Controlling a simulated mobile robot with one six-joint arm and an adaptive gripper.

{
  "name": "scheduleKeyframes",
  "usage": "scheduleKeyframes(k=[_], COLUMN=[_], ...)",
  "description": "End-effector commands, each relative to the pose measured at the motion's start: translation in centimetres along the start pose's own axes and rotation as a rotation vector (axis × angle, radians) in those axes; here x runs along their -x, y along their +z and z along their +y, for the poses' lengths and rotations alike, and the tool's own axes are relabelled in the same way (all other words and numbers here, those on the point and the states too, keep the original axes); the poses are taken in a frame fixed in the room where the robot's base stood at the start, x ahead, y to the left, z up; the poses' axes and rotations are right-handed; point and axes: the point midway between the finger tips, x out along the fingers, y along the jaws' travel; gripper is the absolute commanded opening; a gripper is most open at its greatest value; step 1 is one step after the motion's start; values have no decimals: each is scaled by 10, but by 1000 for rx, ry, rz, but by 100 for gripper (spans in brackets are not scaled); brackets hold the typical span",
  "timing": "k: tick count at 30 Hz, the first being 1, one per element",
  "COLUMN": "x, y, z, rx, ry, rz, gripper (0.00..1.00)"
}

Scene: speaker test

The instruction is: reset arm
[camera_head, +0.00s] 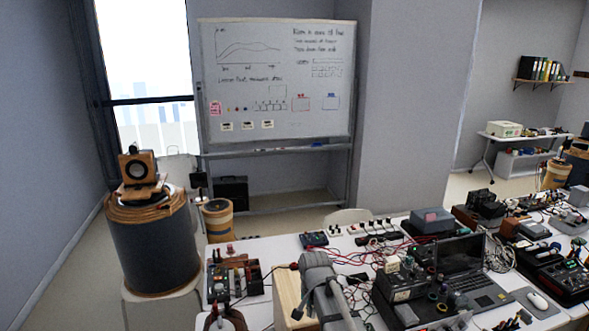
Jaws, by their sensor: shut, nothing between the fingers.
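A grey arm link of mine (322,290) rises from the bottom edge of the view, in front of the cluttered workbench (262,252). Its rounded upper end stands beside a light wooden box (287,292). I cannot make out my gripper or its fingers in this view. A wooden speaker (139,166) with a round dark cone sits upright on top of a large dark drum with copper-coloured rims (152,245), left of the bench.
The bench holds an open laptop (465,262), a mouse (537,300), cables and several electronic devices. A small tan drum (217,219) stands behind it. A whiteboard (277,82) stands at the back beside a window. Bare floor shows at the left.

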Motion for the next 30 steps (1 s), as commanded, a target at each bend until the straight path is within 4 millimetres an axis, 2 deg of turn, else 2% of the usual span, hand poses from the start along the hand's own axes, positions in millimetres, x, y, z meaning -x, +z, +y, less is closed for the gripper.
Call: scheduleKeyframes(k=[1,3,6,12,21,30], x=[1,2,2,4,1,-30], y=[4,5,7,12,20,24], z=[22,45,72,109,146,146], rx=[40,109,199,329,464,461], ry=[-1,-1,-1,0,3,6], rz=[3,6,11,19,27,15], gripper=[0,0,0,0,0,0])
